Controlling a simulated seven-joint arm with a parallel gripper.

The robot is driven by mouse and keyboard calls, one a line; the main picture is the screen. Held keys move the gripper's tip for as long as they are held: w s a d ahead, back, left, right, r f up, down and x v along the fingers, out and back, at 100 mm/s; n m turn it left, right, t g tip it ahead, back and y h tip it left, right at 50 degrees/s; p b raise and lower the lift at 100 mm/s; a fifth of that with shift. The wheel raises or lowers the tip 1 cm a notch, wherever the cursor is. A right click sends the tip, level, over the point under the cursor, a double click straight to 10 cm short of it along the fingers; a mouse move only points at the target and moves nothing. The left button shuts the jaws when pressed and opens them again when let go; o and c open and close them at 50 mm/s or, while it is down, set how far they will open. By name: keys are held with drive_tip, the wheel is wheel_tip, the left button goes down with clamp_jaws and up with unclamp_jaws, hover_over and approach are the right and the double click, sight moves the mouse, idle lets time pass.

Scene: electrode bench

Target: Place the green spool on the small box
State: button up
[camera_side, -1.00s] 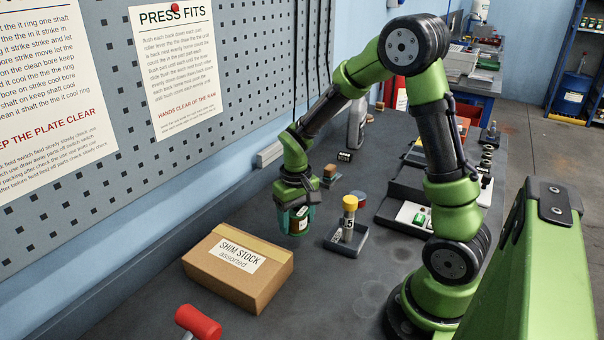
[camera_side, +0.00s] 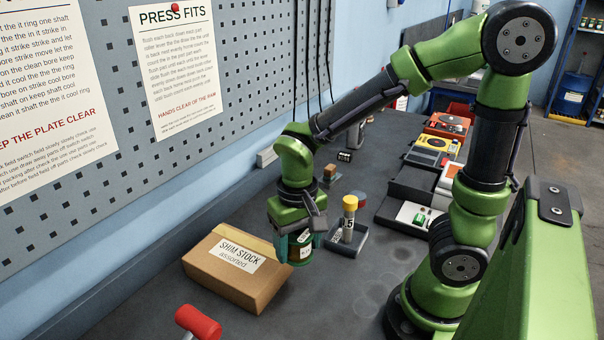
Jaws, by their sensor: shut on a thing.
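My gripper (camera_side: 299,232) is shut on the green spool (camera_side: 300,253), which has teal-green ends, a dark brown winding and a white label. The spool hangs roughly upright, its upper part hidden by my gripper. The small box (camera_side: 262,287) is a closed brown cardboard box labelled "SHIM STOCK assorted", lying on the bench. In the picture the spool is at the box's right rear end and slightly overlaps its edge. I cannot tell whether the two touch or how high the spool is.
A grey tray (camera_side: 346,252) holding a yellow-capped cylinder (camera_side: 349,219) stands just right of my gripper. A red-headed mallet (camera_side: 198,322) lies in front of the box. Boxes and trays (camera_side: 408,216) line the right rear. The pegboard wall (camera_side: 90,190) bounds the left.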

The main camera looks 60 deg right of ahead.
hover_over(237, 255)
drive_tip(key=shift+s+f, duration=0.35)
drive_tip(key=shift+f, duration=0.25)
drive_tip(key=f, duration=0.2)
drive_tip(key=shift+w+f, duration=0.3)
drive_tip(key=shift+w, duration=0.05)
drive_tip(key=shift+f, duration=0.5)
drive_tip(key=shift+f, duration=0.15)
drive_tip(key=o, duration=1.5)
